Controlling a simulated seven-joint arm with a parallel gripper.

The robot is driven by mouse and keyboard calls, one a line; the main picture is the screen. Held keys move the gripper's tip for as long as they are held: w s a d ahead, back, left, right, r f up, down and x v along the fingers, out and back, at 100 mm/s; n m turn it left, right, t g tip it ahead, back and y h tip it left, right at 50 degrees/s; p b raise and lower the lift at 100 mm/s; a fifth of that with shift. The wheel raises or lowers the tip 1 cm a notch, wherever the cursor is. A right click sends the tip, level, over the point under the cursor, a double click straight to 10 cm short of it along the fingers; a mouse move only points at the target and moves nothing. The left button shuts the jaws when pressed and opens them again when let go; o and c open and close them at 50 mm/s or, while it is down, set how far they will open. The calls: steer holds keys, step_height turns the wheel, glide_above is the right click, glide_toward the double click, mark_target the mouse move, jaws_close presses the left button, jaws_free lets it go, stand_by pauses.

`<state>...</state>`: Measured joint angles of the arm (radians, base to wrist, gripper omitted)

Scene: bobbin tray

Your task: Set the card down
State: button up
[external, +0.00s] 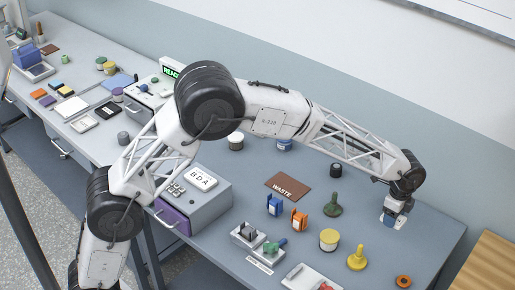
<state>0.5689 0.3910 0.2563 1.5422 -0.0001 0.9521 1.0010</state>
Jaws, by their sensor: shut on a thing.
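My gripper (393,216) is low over the right part of the grey table, at the end of my outstretched arm. It is shut on a small pale piece, which I take to be the card; it is too small and too covered by the fingers to make out its shape. I cannot tell whether it touches the table.
Left of my gripper are a green knobbed piece (332,205), a yellow-topped jar (329,239) and a yellow knobbed piece (357,257). A brown WASTE mat (288,187) lies further left. An orange ring (403,281) lies in front. The tabletop right of my gripper is clear.

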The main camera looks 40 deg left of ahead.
steer(key=w+a, duration=0.3)
steer(key=a, duration=1.7)
glide_above(286, 183)
steer(key=shift+d+r, duration=0.1)
steer(key=shift+r, duration=0.3)
steer(key=shift+f, duration=0.1)
steer(key=shift+f, duration=3.05)
steer(key=shift+f, duration=1.85)
steer(key=shift+f, duration=0.15)
